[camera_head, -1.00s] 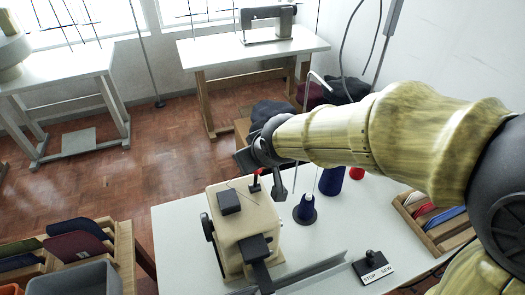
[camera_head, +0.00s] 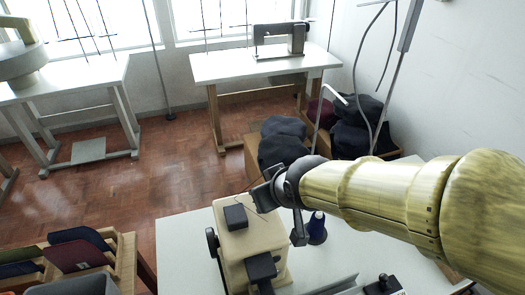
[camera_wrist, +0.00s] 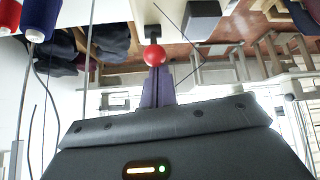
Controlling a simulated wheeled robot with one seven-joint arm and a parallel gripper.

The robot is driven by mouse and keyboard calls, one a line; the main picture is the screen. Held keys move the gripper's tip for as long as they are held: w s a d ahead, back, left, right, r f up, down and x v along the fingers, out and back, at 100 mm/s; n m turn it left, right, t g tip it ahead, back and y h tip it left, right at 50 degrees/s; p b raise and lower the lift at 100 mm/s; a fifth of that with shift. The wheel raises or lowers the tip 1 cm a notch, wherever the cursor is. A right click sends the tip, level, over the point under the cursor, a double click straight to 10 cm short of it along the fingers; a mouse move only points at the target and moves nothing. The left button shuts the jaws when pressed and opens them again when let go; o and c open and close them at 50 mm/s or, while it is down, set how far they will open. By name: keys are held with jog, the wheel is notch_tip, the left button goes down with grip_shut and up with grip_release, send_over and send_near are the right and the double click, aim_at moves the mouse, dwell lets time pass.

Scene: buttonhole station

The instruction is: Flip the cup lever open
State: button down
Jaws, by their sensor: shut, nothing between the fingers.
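The lever's red ball knob (camera_wrist: 154,55) shows in the wrist view, on a dark stem against the cream machine (camera_wrist: 170,14). My gripper (camera_wrist: 157,72) is shut and empty. Its dark purple fingers point at the knob, with their tips at or just beside its lower edge; I cannot tell whether they touch. In the head view the cream machine (camera_head: 236,248) stands on the white table, and the dark end of my arm is at its right side, hiding the knob. I cannot make out the cup in either view.
A blue thread cone (camera_head: 317,228) stands right of the machine, close to my arm. A black pedestal (camera_head: 383,286) is at the front right of the white table (camera_head: 183,255). A rack of folded cloths (camera_head: 122,250) is at left. A second sewing machine (camera_head: 280,42) stands behind.

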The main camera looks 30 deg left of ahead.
jog(key=shift+s+d+f, duration=0.2)
jog(key=shift+f, duration=0.2)
jog(key=shift+w+a+r, duration=0.3)
jog(key=shift+a+r, duration=0.05)
jog(key=shift+r, duration=0.05)
jog(key=v, duration=0.9)
jog(key=shift+s+r, duration=0.3)
jog(key=shift+r, duration=0.05)
jog(key=shift+a, duration=0.15)
jog(key=w+d+f+m+h+p, duration=0.2)
jog(key=w+d+f+m, duration=0.15)
jog(key=d, duration=0.45)
jog(key=w+d+f+m+h+p, duration=0.2)
jog(key=w+d+f+m+p, duration=0.15)
jog(key=d, duration=0.55)
jog(key=s+d+f+m+g+h+p, duration=0.1)
jog(key=d+f+m, duration=0.3)
jog(key=d, duration=0.8)
jog(key=shift+s+f+g+h, duration=0.4)
jog(key=shift+g+h, duration=0.1)
jog(key=shift+g, duration=0.2)
